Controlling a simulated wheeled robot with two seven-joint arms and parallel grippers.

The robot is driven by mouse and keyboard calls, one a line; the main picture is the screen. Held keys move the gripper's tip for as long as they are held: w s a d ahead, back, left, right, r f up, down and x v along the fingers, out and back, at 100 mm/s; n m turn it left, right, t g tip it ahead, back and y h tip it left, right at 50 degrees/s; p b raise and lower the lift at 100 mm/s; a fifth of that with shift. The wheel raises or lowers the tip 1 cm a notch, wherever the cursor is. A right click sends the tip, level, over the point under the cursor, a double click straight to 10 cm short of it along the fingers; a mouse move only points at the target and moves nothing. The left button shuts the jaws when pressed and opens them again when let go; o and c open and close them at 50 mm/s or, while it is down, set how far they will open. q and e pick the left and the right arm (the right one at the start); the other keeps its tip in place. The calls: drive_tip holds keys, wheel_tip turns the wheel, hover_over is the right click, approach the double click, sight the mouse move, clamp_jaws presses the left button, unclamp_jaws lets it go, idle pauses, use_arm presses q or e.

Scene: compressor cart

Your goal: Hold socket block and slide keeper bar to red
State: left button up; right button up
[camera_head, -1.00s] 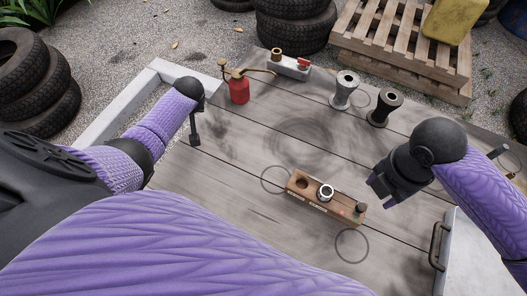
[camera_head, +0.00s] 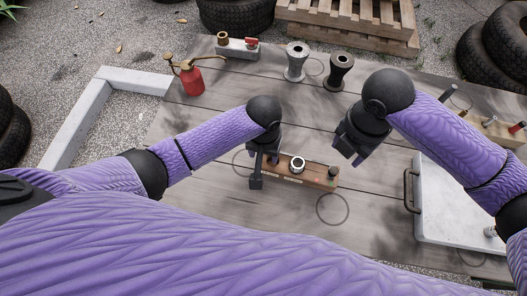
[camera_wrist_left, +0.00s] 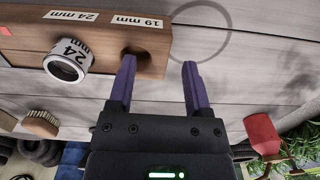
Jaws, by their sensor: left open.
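The socket block (camera_head: 318,177) is a wooden bar on the table, with a steel 24 mm socket (camera_head: 298,164) in it and a dark knob at its right end. In the left wrist view the block (camera_wrist_left: 100,37) shows 24 mm and 19 mm labels, an empty hole and a red patch at the left edge. My left gripper (camera_head: 264,172) is open at the block's left end; in the wrist view (camera_wrist_left: 158,65) one finger overlaps the hole and the other is past the end. Contact cannot be told. My right gripper (camera_head: 348,153) appears open above and right of the block. I cannot make out the keeper bar clearly.
A red oil can (camera_head: 192,80), a grey block with brass and red fittings (camera_head: 237,49) and two spools (camera_head: 296,63) stand at the back. A white case (camera_head: 455,205) lies at the right, near a rack with pegs (camera_head: 492,128). The table front is bare.

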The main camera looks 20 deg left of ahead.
use_arm(q)
drive_tip(key=shift+f, duration=1.1)
clamp_jaws()
use_arm(e)
drive_tip(key=shift+c, duration=0.3)
